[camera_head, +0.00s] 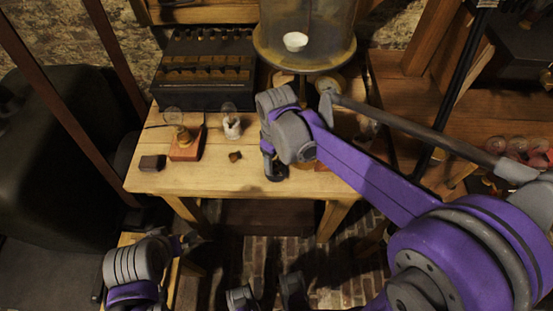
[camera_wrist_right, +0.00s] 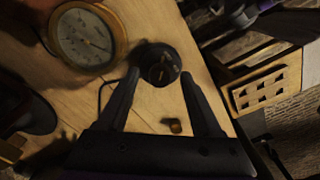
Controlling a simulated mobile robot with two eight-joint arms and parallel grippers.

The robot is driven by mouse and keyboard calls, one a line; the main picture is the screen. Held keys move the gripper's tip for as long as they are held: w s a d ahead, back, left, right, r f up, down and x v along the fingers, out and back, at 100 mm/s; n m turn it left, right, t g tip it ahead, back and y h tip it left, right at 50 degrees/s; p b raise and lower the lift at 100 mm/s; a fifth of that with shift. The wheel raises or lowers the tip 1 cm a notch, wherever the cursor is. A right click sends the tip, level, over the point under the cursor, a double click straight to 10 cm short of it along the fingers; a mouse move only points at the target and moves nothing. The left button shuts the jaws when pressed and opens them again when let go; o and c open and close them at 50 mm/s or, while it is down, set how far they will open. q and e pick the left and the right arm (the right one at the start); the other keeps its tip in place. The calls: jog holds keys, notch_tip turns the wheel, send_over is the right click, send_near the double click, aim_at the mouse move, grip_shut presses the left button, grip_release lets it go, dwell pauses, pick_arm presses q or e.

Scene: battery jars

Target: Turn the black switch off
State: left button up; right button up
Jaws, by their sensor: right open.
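The black switch (camera_wrist_right: 159,65) is a round black knob-like piece with a thin brass-coloured bar on its face, on the wooden table top in the right wrist view. My right gripper (camera_wrist_right: 160,77) is open, with its two dark fingers pointing at the switch, one on either side in that view. I cannot tell whether they touch it. In the head view my right gripper (camera_head: 275,166) is over the table's front part, and its wrist hides much of this spot. My left gripper (camera_head: 188,243) is low at the left in front of the table; its fingers are unclear.
A round brass-rimmed gauge (camera_wrist_right: 85,38) is close to the switch. A small brown piece (camera_head: 235,156), a glass jar (camera_head: 232,127), a wooden-based instrument (camera_head: 187,147) and a dark block (camera_head: 152,163) stand on the table. A black box (camera_head: 205,90) and large glass vessel (camera_head: 305,35) are behind.

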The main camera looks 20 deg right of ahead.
aim_at(277, 164)
notch_tip(277, 164, up, 11)
jog(key=p, duration=0.1)
dwell(0.4)
jog(key=shift+f, duration=0.1)
dwell(0.3)
